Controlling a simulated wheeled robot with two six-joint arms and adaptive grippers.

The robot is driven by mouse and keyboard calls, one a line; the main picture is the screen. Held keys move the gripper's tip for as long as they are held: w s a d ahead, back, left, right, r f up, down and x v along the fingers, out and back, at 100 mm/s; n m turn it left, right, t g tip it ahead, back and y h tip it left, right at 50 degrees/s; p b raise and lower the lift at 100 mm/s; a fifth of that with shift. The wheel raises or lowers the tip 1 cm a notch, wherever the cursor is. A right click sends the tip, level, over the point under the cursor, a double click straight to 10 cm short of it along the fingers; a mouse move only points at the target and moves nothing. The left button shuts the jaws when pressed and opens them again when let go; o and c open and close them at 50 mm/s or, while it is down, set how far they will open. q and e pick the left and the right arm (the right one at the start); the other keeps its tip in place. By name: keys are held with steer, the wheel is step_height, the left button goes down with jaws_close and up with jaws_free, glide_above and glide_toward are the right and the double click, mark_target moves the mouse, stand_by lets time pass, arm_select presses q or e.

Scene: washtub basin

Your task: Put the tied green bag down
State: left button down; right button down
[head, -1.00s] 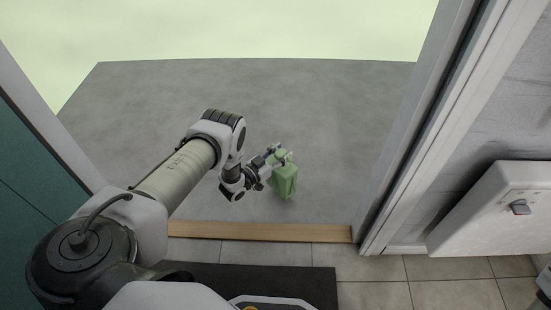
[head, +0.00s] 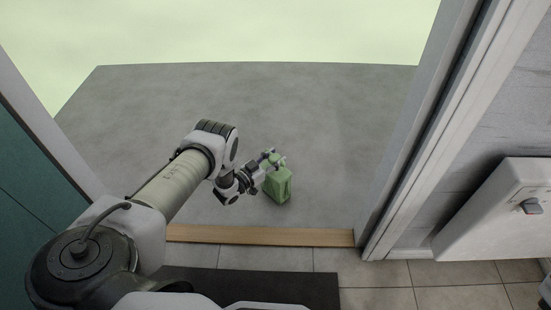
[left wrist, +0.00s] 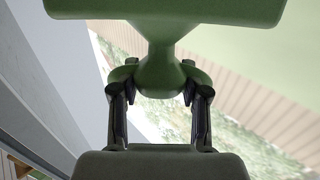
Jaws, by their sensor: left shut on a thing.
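The tied green bag (head: 279,187) is in the head view, beyond the wooden threshold and over the grey floor outside. My left gripper (head: 273,161) is shut on the bag's narrow tied neck. In the left wrist view the two fingers of the left gripper (left wrist: 158,100) close around the green neck, and the wider green part of the bag (left wrist: 165,12) fills the top. The bag hangs upright below the fingers in the head view. I cannot tell whether its bottom touches the floor. My right gripper is not in view.
The grey floor outside (head: 330,120) is wide and clear. A wooden threshold (head: 260,236) and a door frame (head: 425,130) bound the doorway. A dark mat (head: 250,285) lies inside on the tiles. A white wall unit (head: 500,210) stands at the right.

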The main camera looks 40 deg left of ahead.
arm_select(q)
steer(key=shift+f+b, duration=0.25)
steer(key=shift+b, duration=0.05)
steer(key=c, duration=0.6)
jaws_free()
steer(key=shift+r, duration=0.1)
